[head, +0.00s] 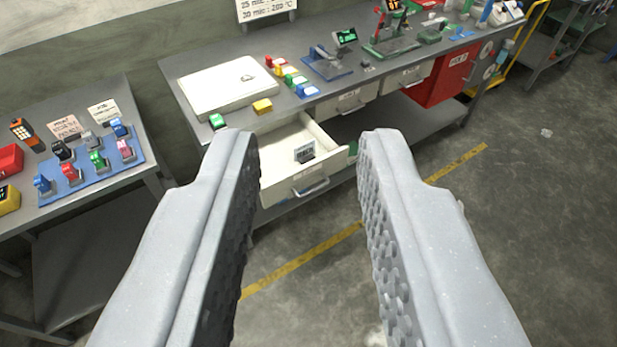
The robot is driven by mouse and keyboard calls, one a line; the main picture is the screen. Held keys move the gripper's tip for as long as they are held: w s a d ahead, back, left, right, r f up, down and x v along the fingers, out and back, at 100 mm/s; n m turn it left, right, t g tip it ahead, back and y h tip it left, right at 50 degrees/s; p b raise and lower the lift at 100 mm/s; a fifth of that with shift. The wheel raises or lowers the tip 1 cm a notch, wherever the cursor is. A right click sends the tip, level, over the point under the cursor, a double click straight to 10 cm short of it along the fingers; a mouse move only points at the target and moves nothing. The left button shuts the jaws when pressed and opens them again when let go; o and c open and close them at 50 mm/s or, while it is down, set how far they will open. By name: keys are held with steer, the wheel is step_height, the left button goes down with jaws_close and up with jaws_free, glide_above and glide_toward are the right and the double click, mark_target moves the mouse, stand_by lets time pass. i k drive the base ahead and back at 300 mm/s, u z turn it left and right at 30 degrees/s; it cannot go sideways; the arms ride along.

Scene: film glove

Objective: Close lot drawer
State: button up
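The open drawer (276,168) is cream-coloured and sticks out from under the grey workbench, left of its middle. It has a metal bar handle (311,187) on its front. A small grey item with a pale face (304,152) shows at the drawer; I cannot tell whether it is a label or a loose thing. My gripper (310,140) is open and empty, its two grey studded fingers wide apart. In the picture the drawer shows between the fingertips, beyond them. The left finger hides part of the drawer's left side.
The workbench (222,48) carries a white case (232,85), coloured blocks and devices. Other drawers (350,101) beside the open one look shut; a red bin (446,76) is at right. A second table (120,178) stands at left. Floor with a yellow line (318,248) is clear.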

mark_target(283, 177)
steer(key=u, duration=0.4)
steer(key=i, duration=0.95)
steer(key=u, duration=0.05)
